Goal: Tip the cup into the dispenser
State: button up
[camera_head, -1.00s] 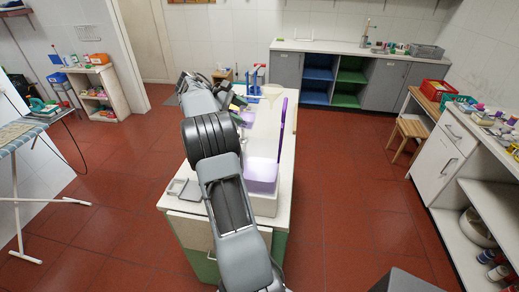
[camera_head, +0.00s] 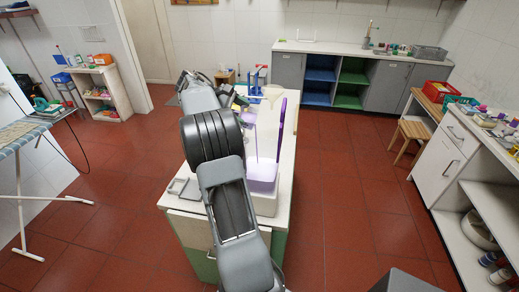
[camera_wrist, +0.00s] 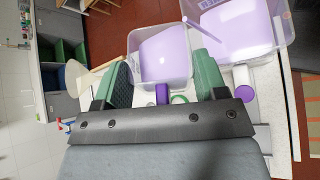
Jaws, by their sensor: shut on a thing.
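My gripper (camera_wrist: 164,78) has green fingers on either side of a clear cup (camera_wrist: 140,77) and is shut on it. The cup has a purple mass (camera_wrist: 165,55) in it. The clear dispenser (camera_wrist: 283,35) is beside the cup, at the upper right of the wrist view, with purple contents (camera_wrist: 238,28) of its own. In the head view the dispenser's purple contents (camera_head: 262,176) show on the counter, with a tall purple edge standing up at its right. My arm hides the gripper there. I cannot tell how far the cup is tilted.
The dispenser stands on a narrow white counter (camera_head: 283,205). In the wrist view, a purple-capped item (camera_wrist: 162,95) and a white bottle (camera_wrist: 241,76) are close below the containers. A blue rack (camera_head: 257,76) stands at the counter's far end. The red floor (camera_head: 345,190) to the right is clear.

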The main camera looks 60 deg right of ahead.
jog(key=shift+s, duration=0.1)
jog(key=shift+s+a+r, duration=0.15)
jog(key=shift+a, duration=0.05)
jog(key=shift+s+a+r+m+t, duration=0.1)
jog(key=shift+s+a+m+t, duration=0.15)
jog(key=shift+t, duration=0.25)
jog(key=shift+s+r, duration=0.1)
jog(key=shift+a+h, duration=0.1)
jog(key=shift+h, duration=0.2)
jog(key=shift+s+a+f+m+t, duration=0.2)
jog(key=shift+s+f+m+t, duration=0.15)
jog(key=shift+f+m+t, duration=0.15)
dwell(0.7)
